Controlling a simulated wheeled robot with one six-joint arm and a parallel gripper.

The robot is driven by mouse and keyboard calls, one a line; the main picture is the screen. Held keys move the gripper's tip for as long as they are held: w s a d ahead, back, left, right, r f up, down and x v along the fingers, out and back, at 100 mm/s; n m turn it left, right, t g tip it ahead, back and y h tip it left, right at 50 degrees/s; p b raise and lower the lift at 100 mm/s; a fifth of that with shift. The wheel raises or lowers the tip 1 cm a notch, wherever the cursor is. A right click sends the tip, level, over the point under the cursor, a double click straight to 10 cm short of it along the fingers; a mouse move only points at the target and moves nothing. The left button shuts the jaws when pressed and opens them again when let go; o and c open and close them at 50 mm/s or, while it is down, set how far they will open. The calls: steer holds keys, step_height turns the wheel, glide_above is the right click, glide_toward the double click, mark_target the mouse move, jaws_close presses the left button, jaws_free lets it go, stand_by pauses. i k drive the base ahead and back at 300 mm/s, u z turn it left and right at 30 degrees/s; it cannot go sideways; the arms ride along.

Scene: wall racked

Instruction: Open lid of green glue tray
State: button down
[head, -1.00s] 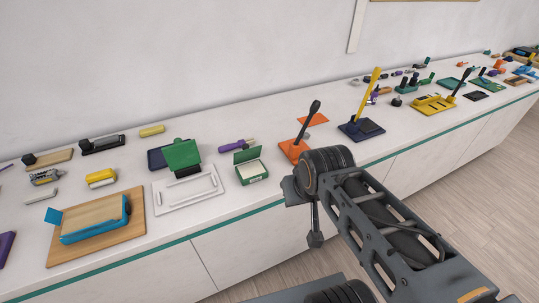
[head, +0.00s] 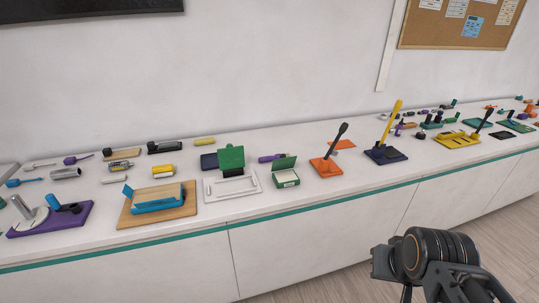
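A small green tray (head: 287,181) with a pale inside stands near the counter's front edge, in the middle of the head view. A green flap (head: 284,162), which looks like its lid, stands tilted up at its back edge. A larger green panel (head: 231,157) stands upright behind a white frame-like tray (head: 212,189), just left of it. The end of my arm (head: 384,262) is low at the right, in front of the counter, below and right of the green tray and apart from it. I cannot make out the fingers.
Right of the green tray, an orange base (head: 325,167) has a dark upright lever, and a navy base (head: 385,154) has a yellow one. Bare countertop (head: 250,211) runs along the front.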

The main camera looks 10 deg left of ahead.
mark_target(284, 163)
steer(key=u, duration=0.7)
steer(key=i, duration=0.65)
steer(key=u, duration=0.65)
steer(key=i, duration=0.6)
steer(key=z, duration=0.15)
